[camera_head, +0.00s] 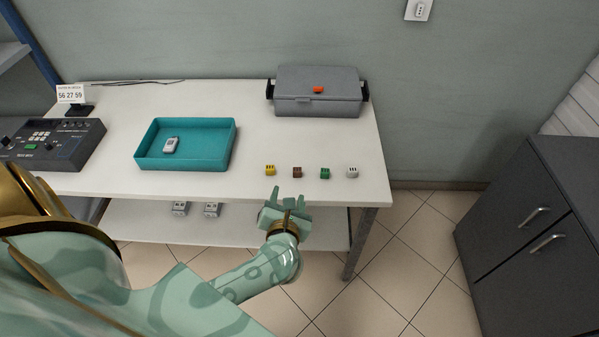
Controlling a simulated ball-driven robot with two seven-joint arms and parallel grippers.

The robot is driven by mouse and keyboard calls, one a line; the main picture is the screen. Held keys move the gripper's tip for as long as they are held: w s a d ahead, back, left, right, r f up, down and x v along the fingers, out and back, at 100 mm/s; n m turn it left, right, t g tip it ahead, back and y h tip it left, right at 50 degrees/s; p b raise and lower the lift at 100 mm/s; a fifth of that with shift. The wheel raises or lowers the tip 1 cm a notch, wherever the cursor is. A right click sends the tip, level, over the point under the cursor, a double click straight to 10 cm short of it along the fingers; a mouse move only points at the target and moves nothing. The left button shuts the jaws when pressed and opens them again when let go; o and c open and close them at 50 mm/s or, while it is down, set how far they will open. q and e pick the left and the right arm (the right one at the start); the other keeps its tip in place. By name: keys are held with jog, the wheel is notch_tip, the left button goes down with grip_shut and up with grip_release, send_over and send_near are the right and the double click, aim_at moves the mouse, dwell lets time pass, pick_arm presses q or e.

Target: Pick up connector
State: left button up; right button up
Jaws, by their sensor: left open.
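Several small connectors stand in a row near the front edge of the white table (250,183): a yellow one (270,170), a brown one (297,172), a green one (325,173) and a white one (352,172). My left gripper (287,196) is open and empty at the table's front edge. Its fingers point toward the row, just short of the yellow and brown connectors. My right gripper is not in view.
A teal tray (151,133) holding a small white device (171,145) is left of the row. A grey case (318,88) stands behind. A dark control unit (50,143) and a sign (71,94) are at left. A dark cabinet (530,225) stands right.

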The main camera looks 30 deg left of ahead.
pick_arm(q)
jog(key=r+n+g, duration=0.1)
jog(key=n, duration=0.2)
jog(key=n+b, duration=0.2)
jog(key=b, duration=0.1)
send_near(297, 170)
jog(key=shift+g+h, duration=0.4)
jog(key=x, duration=0.4)
jog(key=shift+a, duration=0.5)
jog(key=shift+w+a+f, duration=0.15)
jog(key=shift+w+a, duration=0.1)
jog(key=shift+w, duration=0.3)
jog(key=shift+m, duration=0.3)
jog(key=x, duration=0.1)
jog(key=b+x, duration=0.1)
jog(key=x, duration=0.1)
jog(key=b+x, duration=0.1)
jog(key=shift+w+d, duration=0.1)
jog(key=shift+w, duration=0.4)
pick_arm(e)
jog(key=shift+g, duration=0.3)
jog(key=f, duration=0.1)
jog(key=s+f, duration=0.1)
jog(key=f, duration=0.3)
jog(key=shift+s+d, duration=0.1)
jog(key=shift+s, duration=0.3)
pick_arm(q)
jog(key=c, duration=1.1)
